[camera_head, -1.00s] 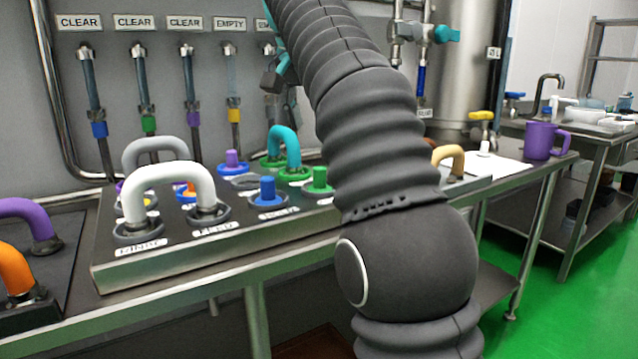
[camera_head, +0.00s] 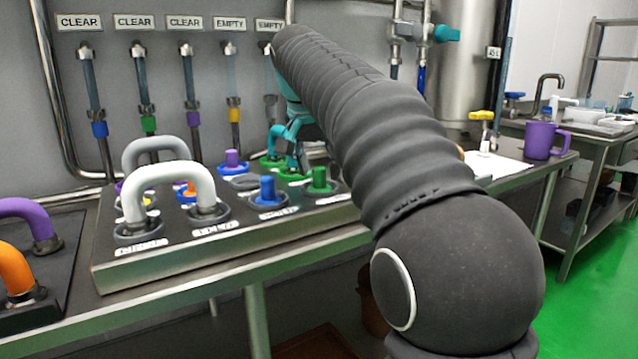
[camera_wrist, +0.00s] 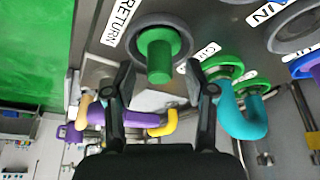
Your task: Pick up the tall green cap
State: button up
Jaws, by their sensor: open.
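The tall green cap (camera_head: 319,179) stands upright in a round dark-rimmed port on the panel (camera_head: 180,262), right of the blue cap (camera_head: 268,190). In the wrist view the green cap (camera_wrist: 160,55) sits beside the RETURN label, just ahead of my fingertips and centred between them. My gripper (camera_wrist: 160,82) is open and empty, with one finger toward each side of the cap. In the head view my gripper (camera_head: 297,156) is above the panel, behind and slightly left of the cap, partly hidden by my arm.
A teal hose bend (camera_wrist: 243,117) in green ports stands close to my right finger in the wrist view. A purple cap (camera_head: 232,160) and a white hose bend (camera_head: 168,178) stand farther left. A purple mug (camera_head: 541,140) is on the table at right.

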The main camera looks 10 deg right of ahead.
jog(key=shift+x, duration=0.8)
jog(key=shift+c, duration=0.3)
grip_shut()
